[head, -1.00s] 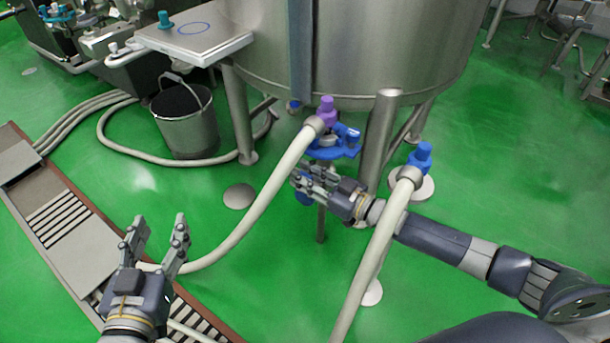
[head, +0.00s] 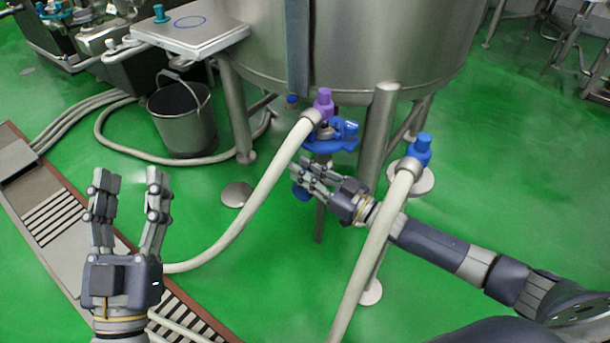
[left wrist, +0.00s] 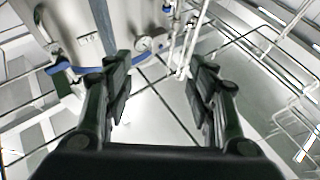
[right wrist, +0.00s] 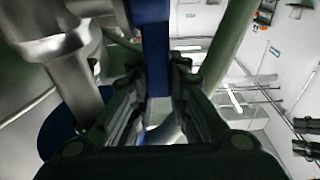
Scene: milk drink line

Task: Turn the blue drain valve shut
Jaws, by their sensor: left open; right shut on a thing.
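The blue drain valve (head: 343,145) sits under the big steel tank, beside a purple-capped hose end (head: 323,97). My right gripper (head: 302,172) is just below the valve in the head view. In the right wrist view, a blue bar (right wrist: 153,45) runs between its fingers, and the gripper is shut on it. It looks like the valve's handle, but the exact contact is hidden. A blue round part (head: 301,192) shows partly behind the gripper. My left gripper (head: 130,180) is open and empty, raised with its fingers pointing up, well left of the valve.
The steel tank (head: 400,45) stands on legs above the valve. A pale hose (head: 240,215) curves between my grippers, and another with a blue cap (head: 422,145) crosses in front of my right arm. A bucket (head: 185,130) stands at the left.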

